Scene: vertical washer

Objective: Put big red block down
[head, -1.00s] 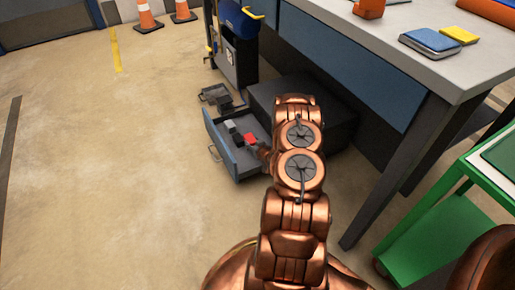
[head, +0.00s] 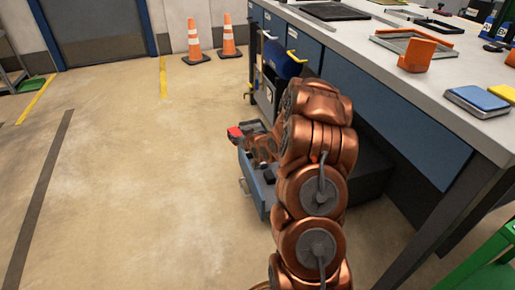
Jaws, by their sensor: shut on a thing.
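The big red block (head: 234,132) shows as a small red patch at the end of my arm. My gripper (head: 243,131) is shut on it; its fingers are small and partly hidden. The block appears above the far end of the open blue drawer (head: 257,188), with nothing visible touching it from below. My copper arm covers much of the drawer. A dark item (head: 268,177) shows inside the drawer.
A workbench (head: 440,105) stands on the right with an orange holder (head: 417,55) and a blue block (head: 477,100) on top. A green cart (head: 492,262) is at lower right. Two traffic cones (head: 194,45) stand at the back. The floor on the left is clear.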

